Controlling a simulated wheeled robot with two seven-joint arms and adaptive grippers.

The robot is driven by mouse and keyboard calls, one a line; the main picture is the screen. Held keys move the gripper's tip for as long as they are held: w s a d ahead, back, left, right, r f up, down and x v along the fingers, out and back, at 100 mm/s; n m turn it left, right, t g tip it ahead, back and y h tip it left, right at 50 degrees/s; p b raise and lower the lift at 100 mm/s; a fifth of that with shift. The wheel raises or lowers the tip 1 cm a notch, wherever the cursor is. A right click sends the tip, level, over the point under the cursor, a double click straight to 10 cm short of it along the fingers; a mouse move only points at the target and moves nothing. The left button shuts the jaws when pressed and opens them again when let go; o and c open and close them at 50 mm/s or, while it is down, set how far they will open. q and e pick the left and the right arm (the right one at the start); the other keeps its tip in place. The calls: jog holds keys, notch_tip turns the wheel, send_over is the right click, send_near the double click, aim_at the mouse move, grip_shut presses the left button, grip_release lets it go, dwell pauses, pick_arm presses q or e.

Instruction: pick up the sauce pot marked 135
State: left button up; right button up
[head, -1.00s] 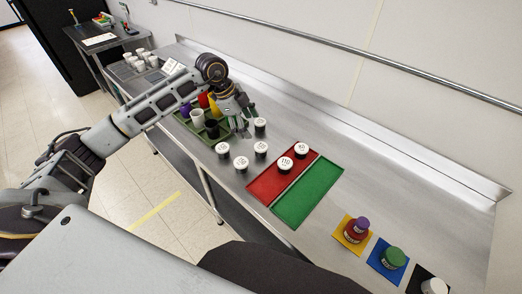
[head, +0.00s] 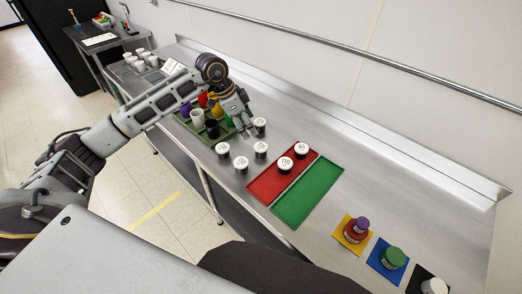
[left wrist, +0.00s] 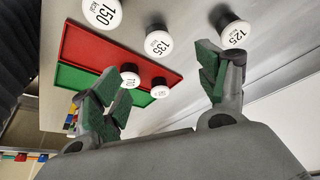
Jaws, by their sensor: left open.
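The sauce pot marked 135 (head: 261,147) is a dark pot with a white lid, upright on the steel counter. In the left wrist view it shows between the fingers' directions, its lid (left wrist: 158,42) reading 135. The pot marked 125 (left wrist: 235,33) stands beside it toward the wall, and the pot marked 150 (left wrist: 102,12) on its other side. My left gripper (head: 238,112) is open and empty, above the counter short of the 135 pot; its green-padded fingers (left wrist: 160,100) touch no pot. My right gripper is not in view.
A red mat (head: 262,188) holds two white-lidded pots, one marked 110 (head: 285,163). A green mat (head: 308,192) beside it is bare. An olive tray (head: 208,139) with cups and colored items lies below my left gripper. Another white-lidded pot (head: 222,148) stands near the front edge.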

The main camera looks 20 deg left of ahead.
aim_at(260, 146)
pick_arm(q)
jog(key=shift+p+x, duration=0.55)
jog(key=shift+x, duration=3.75)
jog(key=shift+f, duration=0.1)
jog(key=shift+p+x, duration=0.6)
jog(key=shift+x, duration=1.1)
jog(key=shift+d+f, duration=0.15)
jog(key=shift+f, duration=0.7)
jog(key=c, duration=1.1)
